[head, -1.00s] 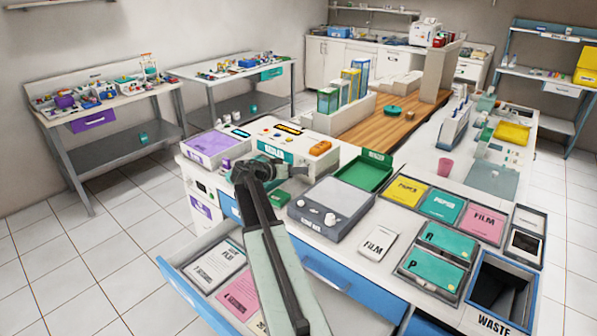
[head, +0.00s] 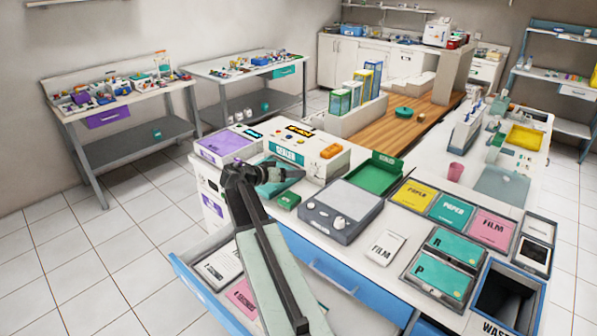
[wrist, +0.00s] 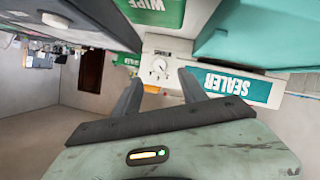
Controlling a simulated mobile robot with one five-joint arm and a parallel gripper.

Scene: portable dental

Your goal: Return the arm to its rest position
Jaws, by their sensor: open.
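My arm reaches up from the bottom of the head view, over the open drawer. My gripper (head: 290,174) is at its end, just in front of the white sealer (head: 320,158). In the wrist view the two dark fingers of my gripper (wrist: 160,88) stand apart with nothing between them. The sealer's teal label (wrist: 232,84) shows beyond the right finger, upside down. In the head view a teal item (head: 268,187) lies partly hidden behind my gripper.
The drawer (head: 203,290) with film packs stands open below my arm. A small green box (head: 288,201), a grey scale-like device (head: 340,208) and a green tray (head: 378,173) are close by on the counter. A waste bin opening (head: 508,292) is at the lower right.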

